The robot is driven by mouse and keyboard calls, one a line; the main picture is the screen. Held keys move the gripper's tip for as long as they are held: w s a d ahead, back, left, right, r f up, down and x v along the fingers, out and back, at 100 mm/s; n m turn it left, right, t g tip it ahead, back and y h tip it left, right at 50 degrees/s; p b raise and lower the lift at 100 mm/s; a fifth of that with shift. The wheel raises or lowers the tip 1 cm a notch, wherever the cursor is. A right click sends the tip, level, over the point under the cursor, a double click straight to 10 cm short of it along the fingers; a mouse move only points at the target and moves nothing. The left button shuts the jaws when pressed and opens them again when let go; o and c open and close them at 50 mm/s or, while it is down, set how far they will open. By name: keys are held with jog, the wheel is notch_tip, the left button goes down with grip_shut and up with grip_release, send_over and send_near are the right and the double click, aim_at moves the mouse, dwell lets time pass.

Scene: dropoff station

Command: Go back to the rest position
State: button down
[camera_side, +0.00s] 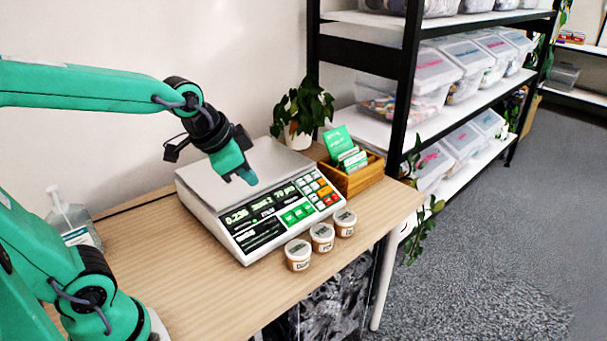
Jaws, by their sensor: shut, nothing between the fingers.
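My gripper (246,176) is at the end of my green arm, which reaches in from the left. Its fingers point down and right over the metal plate of the digital scale (205,182). The fingers are shut with nothing between them. I cannot tell whether the fingertips touch the plate or hang just above it. The scale stands on the wooden table (165,280), and its lit display and coloured keys face front. The plate looks empty apart from my gripper over it.
Three small lidded jars (322,237) stand in front of the scale. A wooden card box (355,178) and a potted plant (302,110) stand behind and right. A clear pump bottle (75,222) is at the left, near my arm. A shelf with bins (415,85) stands beyond the table.

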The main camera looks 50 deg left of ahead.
jog(key=s+n, duration=0.4)
jog(key=s, duration=0.5)
jog(key=shift+s+d+r+n, duration=0.2)
jog(key=shift+d+n, duration=0.05)
jog(key=shift+n, duration=0.05)
dwell(1.6)
